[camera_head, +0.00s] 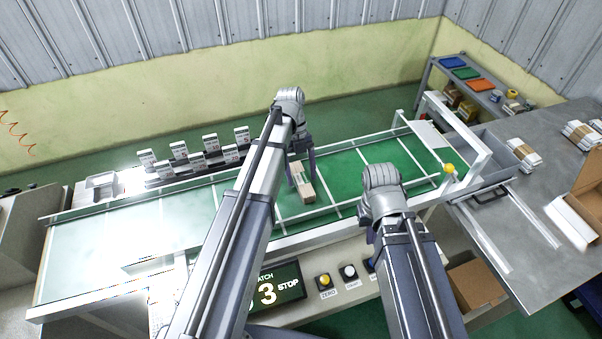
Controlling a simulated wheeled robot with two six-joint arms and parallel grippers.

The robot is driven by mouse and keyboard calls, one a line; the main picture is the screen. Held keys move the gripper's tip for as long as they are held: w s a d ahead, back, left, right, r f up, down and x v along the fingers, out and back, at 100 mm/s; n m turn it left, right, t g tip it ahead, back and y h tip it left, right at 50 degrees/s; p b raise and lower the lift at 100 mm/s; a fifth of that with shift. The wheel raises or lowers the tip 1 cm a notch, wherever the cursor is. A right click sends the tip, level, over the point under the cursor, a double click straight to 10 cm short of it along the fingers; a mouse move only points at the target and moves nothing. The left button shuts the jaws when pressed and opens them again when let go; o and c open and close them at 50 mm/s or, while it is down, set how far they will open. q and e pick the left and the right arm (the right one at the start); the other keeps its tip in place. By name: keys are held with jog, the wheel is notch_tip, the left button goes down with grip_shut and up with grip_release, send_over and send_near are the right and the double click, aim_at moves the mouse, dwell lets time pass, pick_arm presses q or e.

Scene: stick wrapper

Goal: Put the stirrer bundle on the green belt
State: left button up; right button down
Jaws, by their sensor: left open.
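The stirrer bundle (306,191), pale tan with a wrap, lies on the green belt (345,172), just inside the belt's near rail. My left gripper (302,180) reaches down over the far end of the bundle, with its jaws open on either side of it. I cannot tell whether a finger touches the bundle. My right gripper (369,236) is over the near edge of the conveyor, to the right of the bundle. Its fingers are mostly hidden behind my own wrist, and it is apart from the bundle.
A rack of several small white boxes (197,155) stands behind the belt on the left. A grey tray (483,190) and wrapped bundles (524,154) are at the right, by a grey table (500,245). A button panel (348,273) is in front. The belt's right half is clear.

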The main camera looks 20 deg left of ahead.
pick_arm(q)
jog(key=p+v, duration=1.1)
jog(key=v, duration=0.1)
jog(key=s+d+n+t+y, duration=0.1)
jog(key=s+d+n+y, duration=0.1)
jog(key=s+d+n, duration=0.4)
jog(key=s+d+f+n+t+y, duration=0.1)
jog(key=s+d+n+t, duration=0.1)
jog(key=s+d+n, duration=0.5)
jog(key=shift+s+f+n+t+y, duration=0.35)
jog(key=shift+s+n, duration=2.3)
jog(key=shift+n, duration=3.65)
jog(key=shift+d+r, duration=0.1)
